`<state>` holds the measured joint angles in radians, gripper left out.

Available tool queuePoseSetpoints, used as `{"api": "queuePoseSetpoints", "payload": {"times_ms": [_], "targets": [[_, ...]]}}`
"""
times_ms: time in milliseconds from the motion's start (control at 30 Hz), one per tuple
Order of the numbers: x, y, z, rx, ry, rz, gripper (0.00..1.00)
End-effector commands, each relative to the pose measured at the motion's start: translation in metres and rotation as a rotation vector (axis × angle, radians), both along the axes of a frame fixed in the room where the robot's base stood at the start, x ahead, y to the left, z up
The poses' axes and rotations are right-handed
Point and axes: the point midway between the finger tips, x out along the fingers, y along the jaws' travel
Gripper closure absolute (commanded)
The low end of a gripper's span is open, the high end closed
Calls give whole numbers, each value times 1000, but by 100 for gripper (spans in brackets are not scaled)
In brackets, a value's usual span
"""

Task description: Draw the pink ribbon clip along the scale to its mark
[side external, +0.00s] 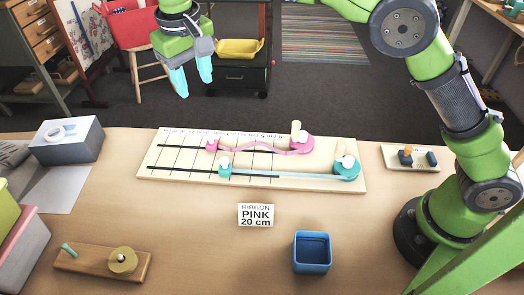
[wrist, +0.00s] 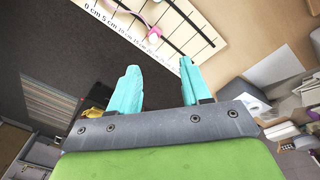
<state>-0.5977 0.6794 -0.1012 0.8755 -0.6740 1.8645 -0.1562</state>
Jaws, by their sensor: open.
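The pink ribbon clip (side external: 212,145) sits on the far track of a cream scale board (side external: 350,184). A wavy pink ribbon (side external: 265,149) runs from it right to a pink reel (side external: 302,144). The clip also shows in the wrist view (wrist: 153,34), beside the printed scale; the number nearest it is too small to read surely. A card (side external: 256,215) reads "RIBBON PINK 20 cm". My gripper (side external: 193,80) is open and empty, in the air beyond the board's far edge, apart from the clip. Its fingers (wrist: 159,68) point toward the board in the wrist view.
A teal clip (side external: 225,171) with a straight ribbon to a teal reel (side external: 346,170) lies on the near track. A blue bin (side external: 312,253), a wooden block (side external: 80,261), a grey box (side external: 66,140) and a small tray (side external: 411,166) stand around the board.

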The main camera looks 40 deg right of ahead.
Motion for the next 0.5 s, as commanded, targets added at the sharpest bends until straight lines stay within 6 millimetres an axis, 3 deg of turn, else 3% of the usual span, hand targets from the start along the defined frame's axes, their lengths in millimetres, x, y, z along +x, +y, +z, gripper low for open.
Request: {"api": "queuePoseSetpoints", "payload": {"times_ms": [33, 200, 367, 500], "targets": [[-11, 1, -2, -18, -42, -55, 52], [-22, -4, -20, -16, -190, -287, 52], [-17, -10, -36, 18, -271, -451, 52], [-11, -9, -37, 49, -304, -520, 52]]}}
